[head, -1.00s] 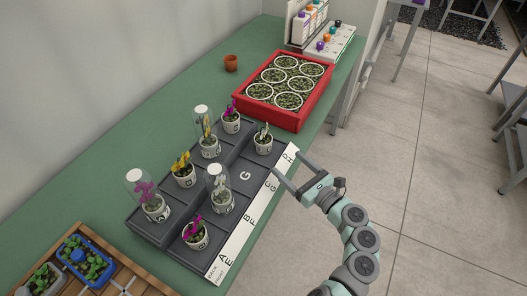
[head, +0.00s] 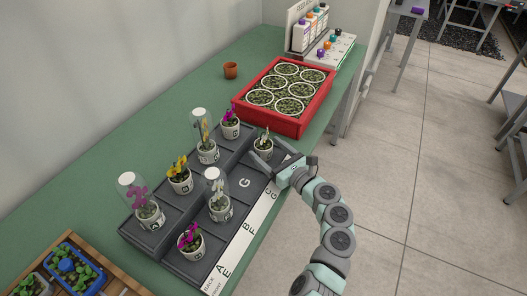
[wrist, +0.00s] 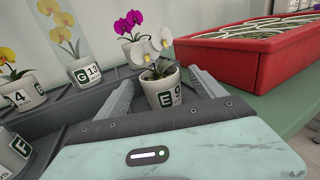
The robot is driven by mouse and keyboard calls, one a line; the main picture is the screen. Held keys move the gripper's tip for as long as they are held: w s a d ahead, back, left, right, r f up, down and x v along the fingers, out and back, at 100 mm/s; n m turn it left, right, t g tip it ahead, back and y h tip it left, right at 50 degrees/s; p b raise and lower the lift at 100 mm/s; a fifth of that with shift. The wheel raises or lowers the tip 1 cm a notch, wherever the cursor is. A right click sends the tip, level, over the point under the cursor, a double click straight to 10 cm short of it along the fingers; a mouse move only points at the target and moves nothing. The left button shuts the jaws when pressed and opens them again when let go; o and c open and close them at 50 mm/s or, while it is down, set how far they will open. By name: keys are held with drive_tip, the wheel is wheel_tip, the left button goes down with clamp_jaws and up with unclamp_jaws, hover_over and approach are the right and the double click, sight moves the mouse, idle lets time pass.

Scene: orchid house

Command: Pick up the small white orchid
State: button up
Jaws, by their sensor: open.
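The small white orchid (head: 264,147) stands upright in a white pot in the far-right cell of the dark tray's front row. In the wrist view the white orchid (wrist: 164,88) has two pale blooms, and its pot is marked E 9. My gripper (head: 262,152) is open at this pot, low over the tray. In the wrist view my gripper's (wrist: 160,82) fingers lie one on each side of the pot, with a gap seen at the left. Whether the right finger touches is unclear. Another white orchid (head: 217,190) stands under a clear dome nearer the camera.
The dark tray (head: 243,184) holds several other potted orchids, some under clear domes. A magenta orchid (wrist: 128,24) stands just behind the white one. A red planter box (head: 298,124) is close on the right. The cell marked G is empty.

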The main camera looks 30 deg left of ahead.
drive_tip(key=c, duration=1.5)
drive_tip(key=shift+c, duration=0.5)
drive_tip(key=shift+r, duration=0.15)
